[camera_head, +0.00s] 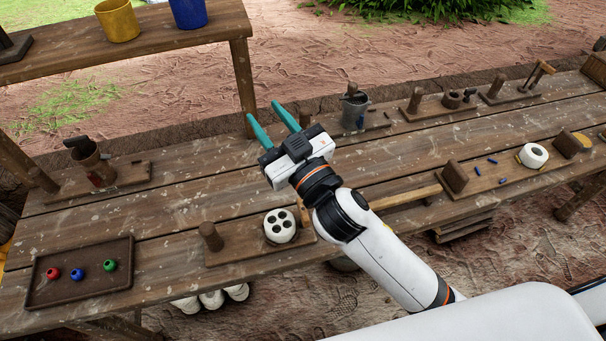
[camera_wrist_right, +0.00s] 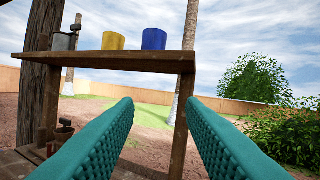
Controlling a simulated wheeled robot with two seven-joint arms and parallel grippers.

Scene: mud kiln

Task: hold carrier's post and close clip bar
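A wooden carrier board (camera_head: 240,250) lies on the near side of the table. An upright wooden post (camera_head: 210,236) stands at its left end, and a white round piece (camera_head: 279,226) with several dark holes sits toward its right end. Which part is the clip bar, and whether it is open or shut, I cannot tell. My right gripper (camera_head: 264,112) is open and empty above the far side of the table, apart from the carrier. Its teal fingers also stand apart in the right wrist view (camera_wrist_right: 160,103), with nothing between them. My left gripper is not in view.
A tray (camera_head: 80,292) with red, blue and green pieces lies at the near left. A board with a brown cup (camera_head: 88,160) is at the left. More boards with posts (camera_head: 415,100) line the back right. A shelf (camera_head: 150,38) with yellow and blue buckets stands behind.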

